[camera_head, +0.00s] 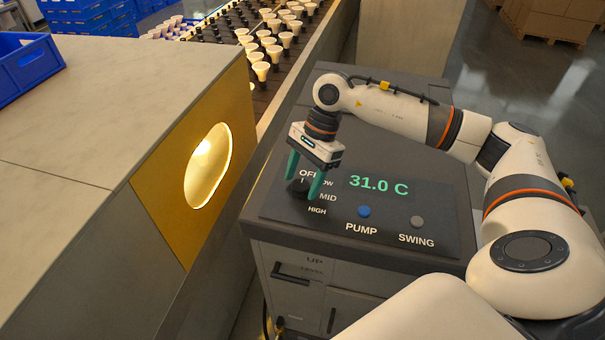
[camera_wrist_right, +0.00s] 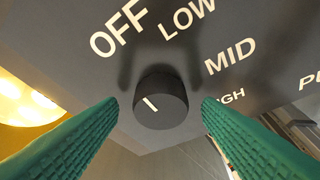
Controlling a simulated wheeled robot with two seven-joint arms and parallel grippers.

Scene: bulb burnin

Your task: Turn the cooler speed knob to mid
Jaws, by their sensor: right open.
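The cooler speed knob (camera_wrist_right: 172,84) is a short black cylinder with a white pointer line. In the right wrist view the line slants up-left, toward the OFF side rather than MID. The knob also shows in the head view (camera_head: 296,188), partly hidden by a finger. The labels OFF, LOW, MID (camera_wrist_right: 231,57) and HIGH curve around it; HIGH is partly covered. My right gripper (camera_head: 303,187) points down over the knob, open, with its green fingers (camera_wrist_right: 160,104) on either side and a visible gap to each. My left gripper is out of view.
The cooler panel also has a display (camera_head: 378,185) reading 31.0 C, a blue PUMP button (camera_head: 364,211) and a grey SWING button (camera_head: 417,221). A grey cabinet with a lit oval window (camera_head: 208,166) stands close on the left. A bulb conveyor runs behind.

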